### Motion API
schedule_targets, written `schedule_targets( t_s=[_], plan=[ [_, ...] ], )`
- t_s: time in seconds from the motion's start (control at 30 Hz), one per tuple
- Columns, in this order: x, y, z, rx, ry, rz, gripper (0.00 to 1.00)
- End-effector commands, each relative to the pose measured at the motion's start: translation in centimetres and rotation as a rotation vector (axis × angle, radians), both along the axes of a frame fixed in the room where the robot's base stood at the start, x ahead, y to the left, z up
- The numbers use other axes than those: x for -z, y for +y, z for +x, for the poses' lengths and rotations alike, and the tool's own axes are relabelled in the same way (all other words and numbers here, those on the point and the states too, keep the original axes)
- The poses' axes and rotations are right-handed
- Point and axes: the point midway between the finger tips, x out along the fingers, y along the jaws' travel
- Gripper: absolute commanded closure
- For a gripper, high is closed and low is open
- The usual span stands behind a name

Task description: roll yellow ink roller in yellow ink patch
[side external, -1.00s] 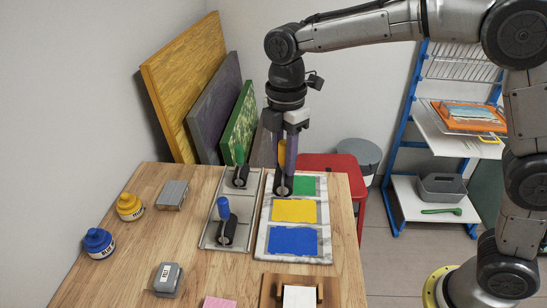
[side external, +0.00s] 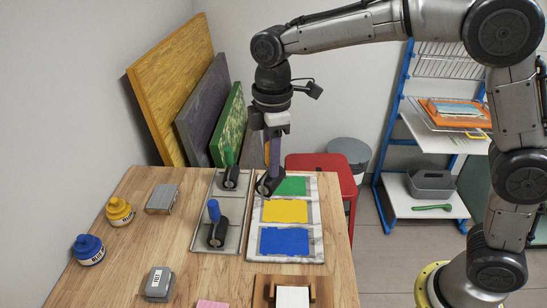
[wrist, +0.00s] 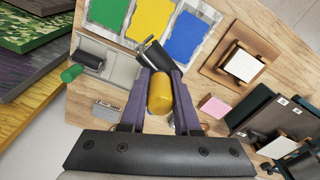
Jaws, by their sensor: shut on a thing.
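My gripper (side external: 272,155) is shut on the yellow ink roller. In the wrist view the roller's yellow handle (wrist: 159,92) sits between the two fingers, with its dark roller head (wrist: 160,56) pointing toward the ink slab. In the side view the roller head (side external: 268,184) is tilted, at the slab's back left by the green patch; the handle is hidden behind the fingers. I cannot tell whether the head touches the slab. The yellow ink patch (side external: 286,211) is the middle rectangle, in front of the roller; it also shows in the wrist view (wrist: 150,18).
The green patch (side external: 291,186) and blue patch (side external: 285,241) flank the yellow one. A tray (side external: 233,236) left of the slab holds a green-handled roller (side external: 231,177) and a blue-handled roller (side external: 216,228). Yellow (side external: 119,211) and blue (side external: 88,249) ink bottles stand at left.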

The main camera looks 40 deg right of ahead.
Motion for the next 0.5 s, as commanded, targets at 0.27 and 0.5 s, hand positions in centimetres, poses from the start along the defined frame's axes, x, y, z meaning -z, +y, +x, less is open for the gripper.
schedule_targets(
  t_s=[0.27,0.5],
  plan=[
    [1.6,-1.6,1.2,0.55,-0.004,0.016,1.0],
    [3.5,-4.0,2.1,0.976,0.003,0.021,1.0]
  ],
)
